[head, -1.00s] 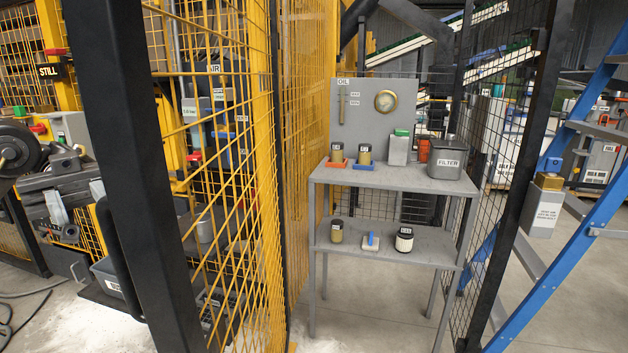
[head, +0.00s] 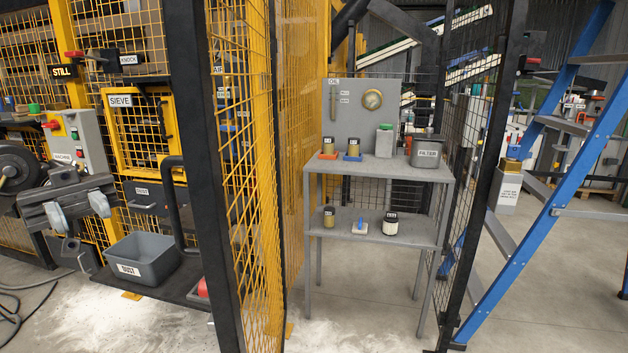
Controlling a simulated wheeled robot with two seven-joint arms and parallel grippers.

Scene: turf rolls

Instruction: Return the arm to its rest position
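My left arm comes in from the left edge, and its grey gripper (head: 77,211) hangs in the air before the caged machine. Its two pale fingers stand apart with nothing visible between them. In the picture it is left of and above the grey DUST bin (head: 147,262) and below the grey control box (head: 85,140) with a red knob. My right gripper is out of view.
A black post with a handle (head: 170,205) and yellow mesh stands right of the gripper. A grey shelf (head: 380,175) holds jars and a FILTER bin (head: 427,152). A blue ladder (head: 545,190) stands at right. Dusty floor lies open in front.

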